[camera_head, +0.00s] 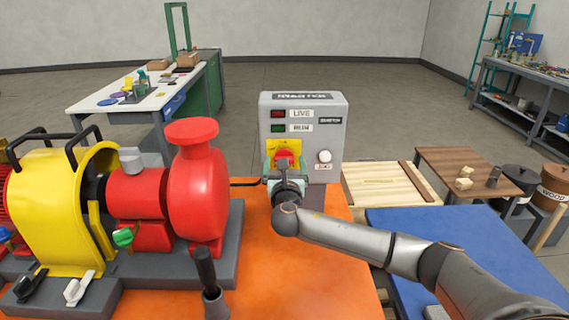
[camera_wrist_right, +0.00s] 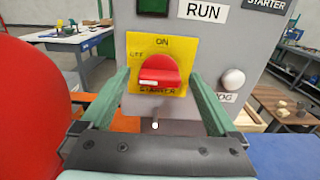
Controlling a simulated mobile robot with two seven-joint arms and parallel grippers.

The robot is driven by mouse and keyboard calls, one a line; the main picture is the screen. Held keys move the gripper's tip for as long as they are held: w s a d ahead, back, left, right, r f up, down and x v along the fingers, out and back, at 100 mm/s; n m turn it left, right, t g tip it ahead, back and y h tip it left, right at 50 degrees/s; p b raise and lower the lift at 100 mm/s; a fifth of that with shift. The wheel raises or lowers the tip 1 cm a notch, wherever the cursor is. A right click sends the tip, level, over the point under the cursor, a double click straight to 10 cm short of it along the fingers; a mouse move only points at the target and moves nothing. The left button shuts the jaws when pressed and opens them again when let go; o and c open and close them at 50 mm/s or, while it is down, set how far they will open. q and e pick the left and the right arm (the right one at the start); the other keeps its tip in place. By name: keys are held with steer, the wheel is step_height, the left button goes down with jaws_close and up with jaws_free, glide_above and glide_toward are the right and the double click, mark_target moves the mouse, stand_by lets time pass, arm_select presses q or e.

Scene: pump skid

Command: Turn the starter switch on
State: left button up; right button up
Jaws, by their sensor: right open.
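The grey starter box (camera_head: 334,134) stands at the back of the orange bench, with LIVE and RUN labels. Its starter switch is a red knob (camera_wrist_right: 159,72) on a yellow plate (camera_wrist_right: 174,45) marked ON at the top and OFF at the left. The knob's white mark points left. In the head view the knob (camera_head: 284,155) is partly covered by my right gripper (camera_head: 285,170). My right gripper (camera_wrist_right: 160,88) is open, one green finger on each side of the knob. I cannot tell whether the fingers touch it. My left gripper is not in view.
A red pump (camera_head: 197,190) and a yellow guard (camera_head: 50,215) stand left of the box. A white button (camera_head: 324,156) is right of the switch. A dark upright handle (camera_head: 207,275) rises at the front. The orange bench top (camera_head: 300,270) is clear in the middle.

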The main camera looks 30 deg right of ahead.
steer(key=c, duration=1.4)
steer(key=shift+m, duration=0.4)
steer(key=m, duration=0.2)
steer(key=shift+f+m, duration=0.1)
steer(key=shift+m, duration=0.3)
steer(key=m+b, duration=0.1)
steer(key=m, duration=0.3)
steer(key=shift+m+b, duration=0.3)
steer(key=m+b, duration=0.1)
steer(key=m, duration=0.4)
steer(key=shift+f+b, duration=0.1)
steer(key=shift+b, duration=0.25)
steer(key=shift+m+b, duration=0.65)
steer(key=shift+m, duration=1.85)
